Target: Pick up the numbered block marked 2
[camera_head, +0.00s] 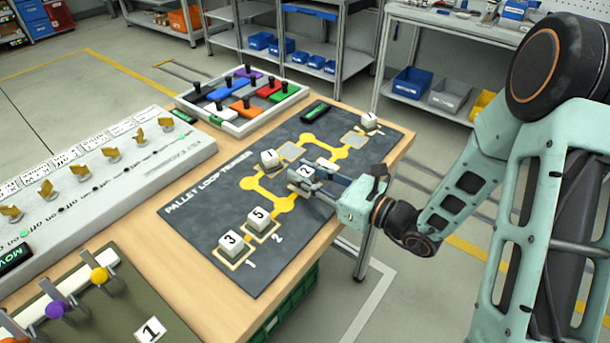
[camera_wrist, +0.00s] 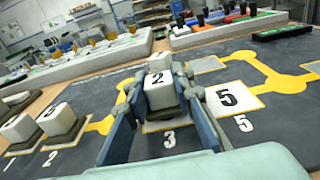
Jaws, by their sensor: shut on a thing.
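The white block marked 2 (camera_head: 305,171) has a dark base and is on or just above the dark loop board (camera_head: 190,228). A block marked 3 (camera_head: 232,241) and a block marked 5 (camera_head: 258,216) sit at the near spots 1 and 2.
Another block (camera_head: 270,158) stands behind the gripper, and one (camera_head: 369,120) at the board's far right. A white tray of coloured pieces (camera_head: 244,104) is at the back. A switch panel (camera_head: 95,170) lines the left. The board's front right is clear.

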